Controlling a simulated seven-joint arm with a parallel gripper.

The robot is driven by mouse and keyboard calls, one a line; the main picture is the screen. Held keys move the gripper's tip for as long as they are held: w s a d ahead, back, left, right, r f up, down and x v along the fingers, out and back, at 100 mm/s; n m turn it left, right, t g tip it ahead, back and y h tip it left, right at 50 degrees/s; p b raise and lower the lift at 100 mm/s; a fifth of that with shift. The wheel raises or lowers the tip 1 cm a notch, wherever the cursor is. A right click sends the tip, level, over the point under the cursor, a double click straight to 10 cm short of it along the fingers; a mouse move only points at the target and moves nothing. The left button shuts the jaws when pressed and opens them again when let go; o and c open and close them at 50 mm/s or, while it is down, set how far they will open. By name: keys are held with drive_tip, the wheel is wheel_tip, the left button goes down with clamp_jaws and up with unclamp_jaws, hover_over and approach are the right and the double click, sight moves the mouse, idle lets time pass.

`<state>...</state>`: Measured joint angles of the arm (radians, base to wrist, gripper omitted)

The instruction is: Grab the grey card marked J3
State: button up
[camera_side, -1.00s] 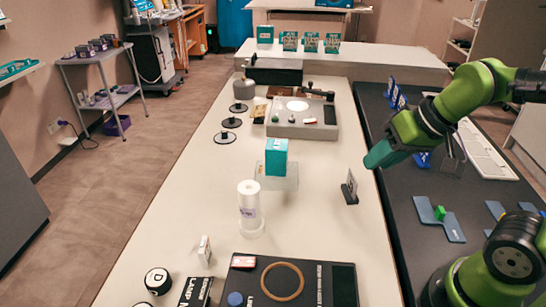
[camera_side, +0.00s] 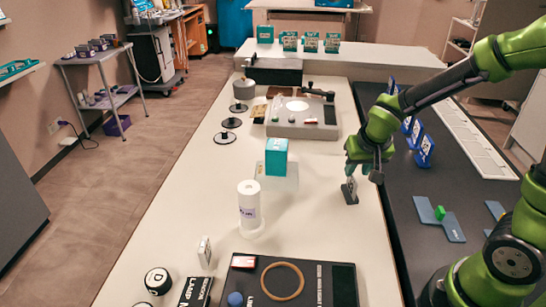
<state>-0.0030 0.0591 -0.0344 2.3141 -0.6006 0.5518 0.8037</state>
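A small grey card (camera_side: 350,187) stands upright in a dark holder near the right edge of the white table. Its marking is too small to read, so I cannot confirm J3. My gripper (camera_side: 354,169) points down just above and behind the card, at its upper edge. Whether the fingers touch or straddle the card I cannot tell. The fingers are small and partly hidden, so their opening is not clear.
A teal box (camera_side: 276,157) on a clear block and a white cylinder (camera_side: 250,207) stand left of the card. A black board with a ring (camera_side: 283,281) lies in front. Blue card stands (camera_side: 425,152) are on the dark bench at right.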

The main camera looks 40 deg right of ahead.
sight(353, 176)
drive_tip(key=shift+x, duration=3.55)
clamp_jaws()
